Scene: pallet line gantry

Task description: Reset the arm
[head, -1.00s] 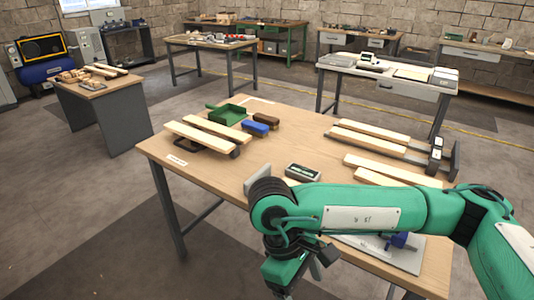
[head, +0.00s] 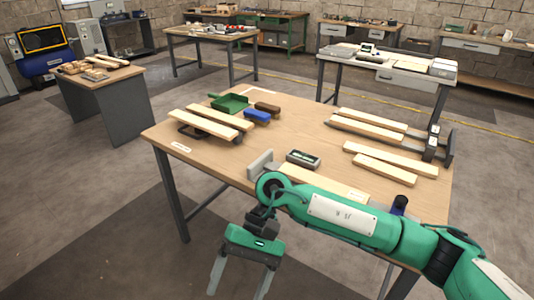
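My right arm comes in from the right across the near edge of the wooden table (head: 285,140). Its green gripper (head: 239,284) hangs in front of the table's near edge, over the floor. The two grey fingers are spread apart, with nothing between them, so it is open and empty. My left arm and gripper are not in view. My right arm hides part of the table's near right side.
On the table are wooden slats on a dark holder (head: 205,124), a green dustpan (head: 231,103), a blue brush (head: 257,117), a grey-green box (head: 303,158) and more slats (head: 390,158) at right. Other workbenches stand behind.

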